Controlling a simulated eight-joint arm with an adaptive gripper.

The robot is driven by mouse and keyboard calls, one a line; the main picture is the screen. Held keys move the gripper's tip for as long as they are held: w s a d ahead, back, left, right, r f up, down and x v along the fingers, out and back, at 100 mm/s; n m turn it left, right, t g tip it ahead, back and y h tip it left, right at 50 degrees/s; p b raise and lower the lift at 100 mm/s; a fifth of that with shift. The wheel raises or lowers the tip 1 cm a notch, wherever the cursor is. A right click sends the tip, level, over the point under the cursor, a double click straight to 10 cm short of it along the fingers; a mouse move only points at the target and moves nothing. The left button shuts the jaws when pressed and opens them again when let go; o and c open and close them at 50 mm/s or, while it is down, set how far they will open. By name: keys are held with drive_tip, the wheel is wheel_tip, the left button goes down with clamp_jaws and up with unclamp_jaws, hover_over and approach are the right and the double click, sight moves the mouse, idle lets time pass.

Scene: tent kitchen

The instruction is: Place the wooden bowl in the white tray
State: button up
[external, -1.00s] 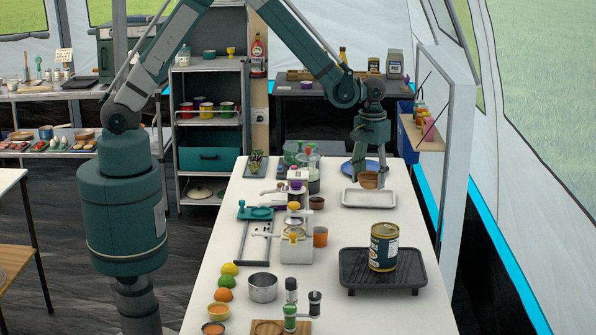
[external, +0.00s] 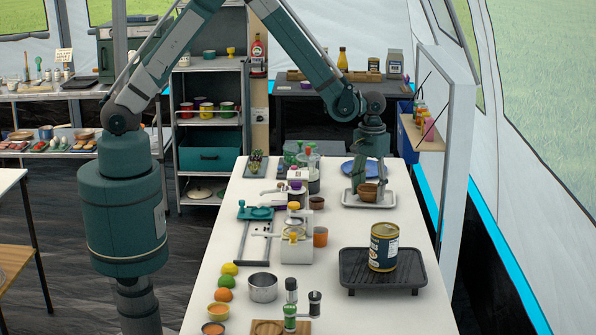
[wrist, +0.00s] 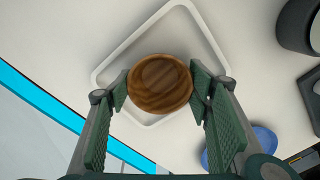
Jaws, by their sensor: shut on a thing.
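The wooden bowl (external: 368,192) is brown and small, and it sits low within the outline of the white tray (external: 348,203). My gripper (external: 368,187) points down over the tray with its fingers on both sides of the bowl. In the wrist view the bowl (wrist: 160,82) lies between the two green finger pads of my gripper (wrist: 160,88), which are shut on it. The white tray (wrist: 212,45) shows around and beneath the bowl there. I cannot tell whether the bowl's base touches the tray floor.
A blue plate (external: 352,166) is just behind the tray. A black grill pan (external: 352,268) with a large can (external: 384,247) stands in front. Jars and kitchen devices (external: 297,240) line the left of the white table (external: 340,315). Bare table lies between the tray and the pan.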

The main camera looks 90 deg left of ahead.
drive_tip(key=shift+f, duration=0.15)
drive_tip(key=o, duration=0.9)
drive_tip(key=shift+r, duration=0.25)
wheel_tip(320, 180, up, 12)
drive_tip(key=shift+f+p, duration=0.1)
drive_tip(key=shift+p, duration=0.5)
idle(0.3)
